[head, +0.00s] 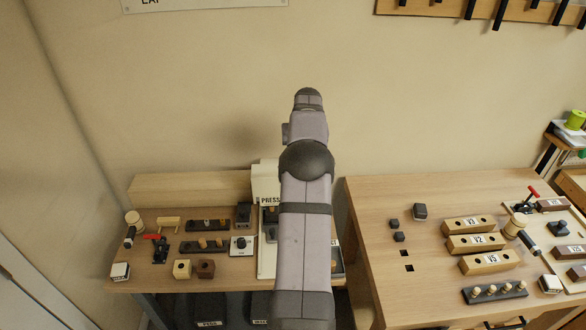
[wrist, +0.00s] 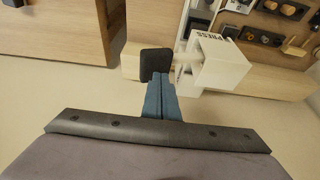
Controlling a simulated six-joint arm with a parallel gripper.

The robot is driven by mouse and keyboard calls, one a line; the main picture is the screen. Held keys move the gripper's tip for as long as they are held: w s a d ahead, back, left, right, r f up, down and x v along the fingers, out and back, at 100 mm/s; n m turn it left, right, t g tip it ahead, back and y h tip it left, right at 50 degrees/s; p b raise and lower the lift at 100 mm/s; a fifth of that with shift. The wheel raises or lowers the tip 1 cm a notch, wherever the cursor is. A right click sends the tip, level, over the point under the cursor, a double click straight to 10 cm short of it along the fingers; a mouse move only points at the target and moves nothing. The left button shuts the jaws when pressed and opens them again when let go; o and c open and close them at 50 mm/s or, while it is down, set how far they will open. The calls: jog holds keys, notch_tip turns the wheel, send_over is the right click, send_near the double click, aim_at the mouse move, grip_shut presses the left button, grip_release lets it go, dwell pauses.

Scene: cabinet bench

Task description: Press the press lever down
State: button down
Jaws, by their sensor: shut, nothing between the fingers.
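In the wrist view the press is a white box (wrist: 215,63) with PRESS lettering. A pale bar reaches from it toward a black block (wrist: 155,62), which looks like the end of the press lever. My gripper (wrist: 161,84) has blue fingers closed together with nothing between them. Their tips overlap the lower edge of the black block in the picture; I cannot tell whether they touch it. In the head view the press's white box (head: 264,183) shows left of my arm, and the arm hides the lever and my gripper.
The left bench (head: 130,286) carries a red-handled clamp (head: 159,248), pegged dark strips and small blocks, left of the press. The right bench (head: 370,215) holds labelled wooden blocks (head: 478,242) and pegs. A gap separates the benches. The wall stands behind.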

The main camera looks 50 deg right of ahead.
jog(key=shift+f, duration=0.1)
jog(key=shift+s+d+f+b, duration=0.15)
jog(key=shift+s+f+b, duration=0.1)
jog(key=shift+f, duration=0.25)
jog(key=shift+s+d+f+b, duration=0.1)
jog(key=shift+f+b, duration=0.1)
jog(key=shift+f, duration=0.4)
jog(key=shift+s+d+f+b, duration=0.15)
jog(key=shift+f+b, duration=0.15)
jog(key=shift+f, duration=0.15)
jog(key=shift+s+d+f+b, duration=0.1)
jog(key=shift+f+b, duration=0.15)
jog(key=shift+f, duration=0.35)
